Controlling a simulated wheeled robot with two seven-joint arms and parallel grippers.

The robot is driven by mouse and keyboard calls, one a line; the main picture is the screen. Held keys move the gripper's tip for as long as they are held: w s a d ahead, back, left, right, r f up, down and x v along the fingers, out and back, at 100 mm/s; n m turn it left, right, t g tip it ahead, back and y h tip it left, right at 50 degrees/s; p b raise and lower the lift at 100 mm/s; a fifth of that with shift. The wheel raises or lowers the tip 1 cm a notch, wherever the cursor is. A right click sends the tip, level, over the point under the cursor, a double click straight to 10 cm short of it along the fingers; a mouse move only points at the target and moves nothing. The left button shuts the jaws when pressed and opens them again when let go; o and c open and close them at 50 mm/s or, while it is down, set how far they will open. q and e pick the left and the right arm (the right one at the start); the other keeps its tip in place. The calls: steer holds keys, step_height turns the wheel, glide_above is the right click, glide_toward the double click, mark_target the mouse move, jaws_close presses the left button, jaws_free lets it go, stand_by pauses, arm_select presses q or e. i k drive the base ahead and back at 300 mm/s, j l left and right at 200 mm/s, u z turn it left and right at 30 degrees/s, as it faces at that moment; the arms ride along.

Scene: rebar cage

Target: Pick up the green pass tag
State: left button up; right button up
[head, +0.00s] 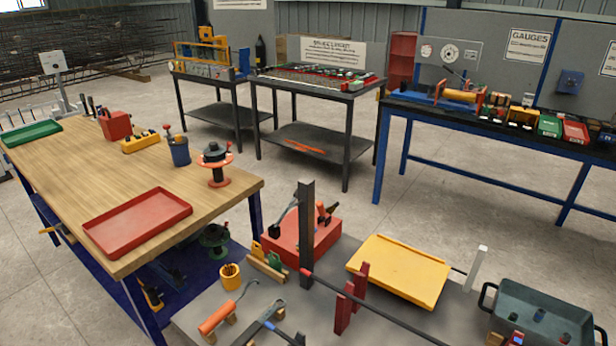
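A small green piece (274,259), which looks like the green pass tag, stands upright in a low wooden rack (266,268) on the grey bench at the front. A yellow piece (257,250) stands beside it at the left end of the rack. The green piece is small, and any marking on it is too small to read. Neither of my grippers shows in the head view.
A red box (298,240) and a dark upright post (306,225) stand just right of the rack. A yellow cup (230,276) and an orange-handled tool (222,314) are nearer the front. A dark bar (385,317), a yellow tray (400,270) and a dark bin (540,310) lie further right.

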mark_target(276, 264)
steer(key=j+z, duration=0.1)
steer(key=z, duration=0.3)
steer(key=j+z, duration=0.1)
steer(key=z, duration=0.25)
steer(key=j+z, duration=0.15)
steer(key=z, duration=0.25)
steer(key=j+z, duration=0.1)
steer(key=z, duration=0.25)
steer(key=k+j+z, duration=0.2)
steer(key=j+z, duration=0.15)
steer(key=j, duration=0.2)
steer(key=k+j+z, duration=0.35)
steer(key=j, duration=0.15)
steer(key=k+j+z, duration=0.45)
steer(key=k+j, duration=0.95)
